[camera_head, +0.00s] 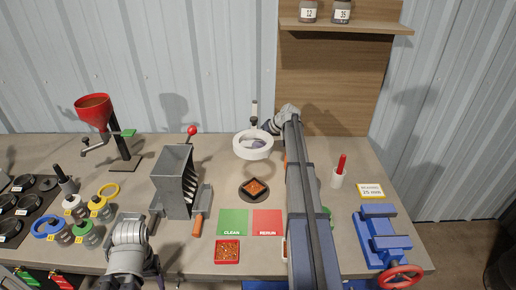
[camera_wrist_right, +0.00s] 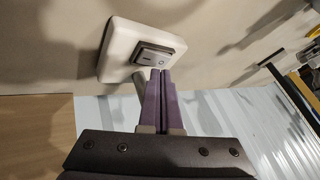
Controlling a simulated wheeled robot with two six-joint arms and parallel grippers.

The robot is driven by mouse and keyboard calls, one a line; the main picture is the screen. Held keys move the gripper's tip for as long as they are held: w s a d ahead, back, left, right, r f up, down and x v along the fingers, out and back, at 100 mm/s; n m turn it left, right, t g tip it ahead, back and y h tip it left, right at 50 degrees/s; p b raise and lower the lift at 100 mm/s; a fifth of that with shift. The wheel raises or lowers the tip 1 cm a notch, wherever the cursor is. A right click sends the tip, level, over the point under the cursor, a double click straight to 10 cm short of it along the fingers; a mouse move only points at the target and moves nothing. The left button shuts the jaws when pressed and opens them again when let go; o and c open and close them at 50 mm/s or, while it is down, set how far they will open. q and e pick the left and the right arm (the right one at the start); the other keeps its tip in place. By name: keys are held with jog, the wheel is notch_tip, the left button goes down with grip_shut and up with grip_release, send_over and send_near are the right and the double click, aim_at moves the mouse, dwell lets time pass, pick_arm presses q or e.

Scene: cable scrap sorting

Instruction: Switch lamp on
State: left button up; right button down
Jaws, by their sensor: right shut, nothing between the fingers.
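The lamp (camera_head: 253,146) is a white ring on a stand at the back of the bench. I cannot tell whether it is lit. In the right wrist view, a white box (camera_wrist_right: 117,48) carries a grey rocker switch (camera_wrist_right: 158,57) with a line and a circle mark. My right gripper (camera_wrist_right: 160,71) is shut and empty, its purple fingertips at the lower edge of the rocker, by the circle mark. Whether they touch it I cannot tell. In the head view, my right arm reaches to the lamp. My left arm shows at lower left, with its fingers out of sight.
A dark dish (camera_head: 254,190) with scrap stands below the lamp. Green (camera_head: 233,221) and red (camera_head: 267,221) mats lie in front.

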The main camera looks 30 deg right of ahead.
jog(key=r+p, duration=0.5)
jog(key=shift+w+a, duration=0.2)
jog(key=shift+a, duration=0.15)
jog(key=shift+f, duration=0.1)
dwell(0.4)
